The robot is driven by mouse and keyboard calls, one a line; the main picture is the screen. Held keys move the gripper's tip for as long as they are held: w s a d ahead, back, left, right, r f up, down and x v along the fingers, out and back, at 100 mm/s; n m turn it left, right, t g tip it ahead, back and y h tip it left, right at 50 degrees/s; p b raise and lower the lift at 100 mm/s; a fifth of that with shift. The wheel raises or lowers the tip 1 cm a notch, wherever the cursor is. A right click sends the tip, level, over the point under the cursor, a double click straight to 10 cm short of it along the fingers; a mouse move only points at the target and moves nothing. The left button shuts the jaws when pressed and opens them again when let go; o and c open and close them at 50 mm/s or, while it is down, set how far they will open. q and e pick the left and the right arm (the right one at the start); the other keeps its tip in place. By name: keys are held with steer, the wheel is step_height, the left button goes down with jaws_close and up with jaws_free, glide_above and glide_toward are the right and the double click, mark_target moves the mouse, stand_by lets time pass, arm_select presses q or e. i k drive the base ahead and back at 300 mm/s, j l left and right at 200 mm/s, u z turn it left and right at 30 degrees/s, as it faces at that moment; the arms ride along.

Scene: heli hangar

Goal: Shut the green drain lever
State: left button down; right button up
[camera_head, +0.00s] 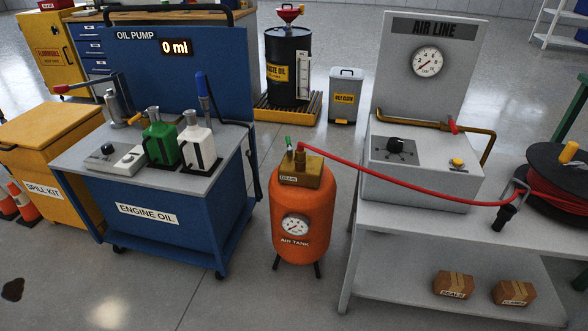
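The orange air tank (303,221) stands on the floor in the middle, between the blue oil cart and the grey bench. On its top is a brass-coloured block (314,178) with a small label that seems to read DRAIN. The small green lever (288,141) shows above this block and looks roughly upright. It is too small to tell whether its valve is open or shut. A gauge (295,225) is on the tank's front. Neither of my grippers is in view.
A red hose (400,182) runs from the tank's top across the AIR LINE bench (400,225) to the right. The ENGINE OIL cart (150,215) with bottles stands left. A grey bin (345,95) and waste oil drum (288,65) are behind. Floor before the tank is clear.

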mark_target(289, 151)
steer(key=i+j+z, duration=0.4)
steer(key=i+j, duration=0.15)
steer(key=i+j+z, duration=0.45)
steer(key=j, duration=0.3)
steer(key=i, duration=0.1)
